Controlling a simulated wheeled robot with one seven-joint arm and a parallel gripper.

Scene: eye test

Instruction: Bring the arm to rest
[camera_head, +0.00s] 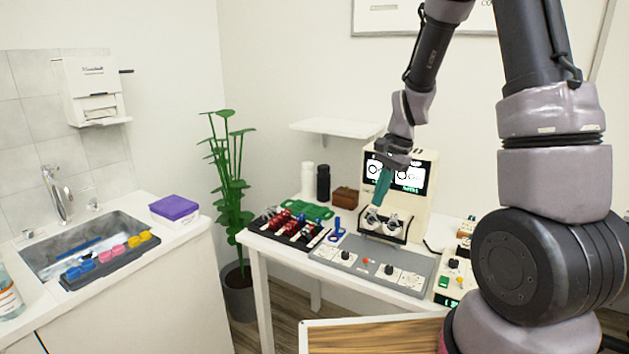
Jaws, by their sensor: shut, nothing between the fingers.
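My arm comes in from the upper right and hangs over the white table (261,243). My gripper (378,199) points down in front of the eye test machine (425,200). Its teal fingers are together with nothing between them. The fingertips are close above the white parts on the machine's front; whether they touch cannot be told. The machine's lit screen (410,177) shows round symbols and is partly covered by my gripper.
A grey control panel (350,267) and a black rack of red and dark items (277,231) lie on the table. A wooden-topped surface (370,338) is in front. A potted plant (232,185) and a sink (80,240) are left. A wall shelf (335,127) hangs behind.

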